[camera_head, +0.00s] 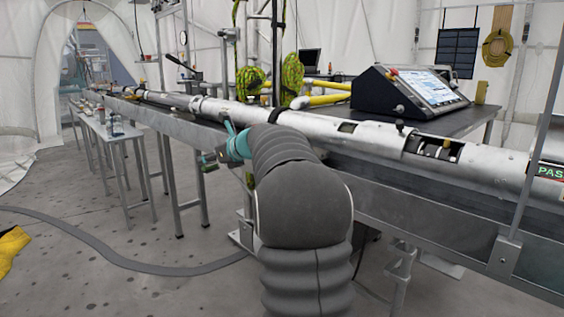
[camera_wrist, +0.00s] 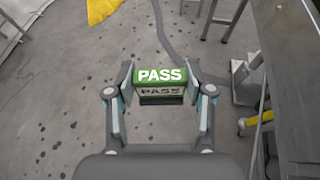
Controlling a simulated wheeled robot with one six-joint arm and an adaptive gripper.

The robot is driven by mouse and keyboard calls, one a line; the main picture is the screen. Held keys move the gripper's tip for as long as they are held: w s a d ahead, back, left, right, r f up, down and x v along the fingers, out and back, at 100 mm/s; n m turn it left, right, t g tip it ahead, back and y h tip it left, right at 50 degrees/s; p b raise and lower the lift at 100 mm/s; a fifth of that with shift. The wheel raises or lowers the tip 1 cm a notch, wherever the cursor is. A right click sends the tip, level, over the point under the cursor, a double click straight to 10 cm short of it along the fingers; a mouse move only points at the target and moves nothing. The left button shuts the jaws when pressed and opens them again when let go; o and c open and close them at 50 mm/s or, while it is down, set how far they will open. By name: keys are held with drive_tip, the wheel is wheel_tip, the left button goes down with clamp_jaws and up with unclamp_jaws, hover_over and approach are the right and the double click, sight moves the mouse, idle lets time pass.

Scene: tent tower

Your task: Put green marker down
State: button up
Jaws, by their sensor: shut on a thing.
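The green marker (camera_wrist: 160,75), a small green block with white PASS lettering, is in the wrist view. My gripper (camera_wrist: 161,86) is shut on it, one finger at each end. The floor lies below it in that view, and I see no surface touching it. In the head view, my arm hides most of my gripper, which is beside the near side of the long metal rail.
A long pipe (camera_head: 370,135) runs along the rail, with a control console (camera_head: 410,90) behind it. Small side tables (camera_head: 115,130) stand at left. A yellow cloth (camera_head: 12,248) and a grey cable (camera_head: 130,268) lie on the floor, which is otherwise largely open.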

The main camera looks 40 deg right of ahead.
drive_tip(key=s+d+r+m+h, duration=0.2)
drive_tip(key=s+d+r, duration=1.2)
drive_tip(key=d, duration=0.1)
drive_tip(key=shift+s+f+b, duration=0.2)
drive_tip(key=shift+f+b, duration=0.55)
drive_tip(key=shift+f, duration=4.15)
drive_tip(key=shift+f, duration=0.15)
drive_tip(key=o, duration=1.1)
